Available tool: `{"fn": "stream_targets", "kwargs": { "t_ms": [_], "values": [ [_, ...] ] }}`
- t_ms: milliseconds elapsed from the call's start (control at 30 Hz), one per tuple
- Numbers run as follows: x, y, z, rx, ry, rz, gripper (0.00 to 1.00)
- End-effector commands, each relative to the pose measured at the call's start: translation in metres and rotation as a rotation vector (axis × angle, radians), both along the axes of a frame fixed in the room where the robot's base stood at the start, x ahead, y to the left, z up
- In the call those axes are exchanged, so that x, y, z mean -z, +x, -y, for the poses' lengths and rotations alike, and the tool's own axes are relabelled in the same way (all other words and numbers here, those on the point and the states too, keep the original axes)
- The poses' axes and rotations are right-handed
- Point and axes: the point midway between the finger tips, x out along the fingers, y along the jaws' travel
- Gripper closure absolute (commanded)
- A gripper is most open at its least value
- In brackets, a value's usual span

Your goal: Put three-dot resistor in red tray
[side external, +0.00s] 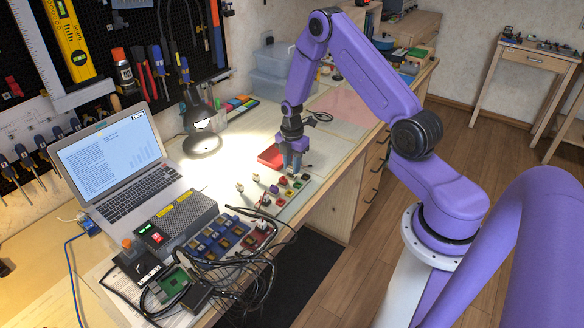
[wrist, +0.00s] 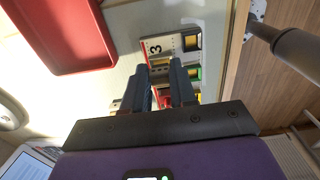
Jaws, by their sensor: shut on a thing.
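My gripper (side external: 293,168) points down over the workbench, just right of the red tray (side external: 271,156). In the wrist view its two dark fingers (wrist: 163,66) stand a small gap apart, shut on a small component. The red tray also shows at the upper left of the wrist view (wrist: 68,32), apart from the fingers, with no contents visible in the part shown.
Several coloured components (side external: 285,188) sit on the bench just in front of my gripper. A lit desk lamp (side external: 203,142) and a laptop (side external: 120,170) stand to the left. Cables and a blue module board (side external: 217,236) fill the front. The bench's right edge is close.

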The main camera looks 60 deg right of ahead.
Motion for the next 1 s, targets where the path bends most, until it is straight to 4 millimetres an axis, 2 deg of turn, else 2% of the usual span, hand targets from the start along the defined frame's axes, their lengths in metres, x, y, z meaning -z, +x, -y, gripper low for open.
{"fn": "stream_targets", "kwargs": {
  "t_ms": [133, 467, 700, 833, 1000],
  "values": [
    [-0.023, -0.003, -0.001, 0.0, -0.001, 0.003, 1.0],
    [-0.079, -0.048, -0.017, 0.0, -0.001, 0.004, 1.0],
    [-0.099, -0.096, -0.032, -0.001, 0.0, 0.001, 1.0],
    [-0.107, -0.113, -0.039, 0.0, 0.0, 0.001, 1.0],
    [-0.114, -0.127, -0.043, 0.0, 0.0, 0.001, 1.0]
  ]
}}
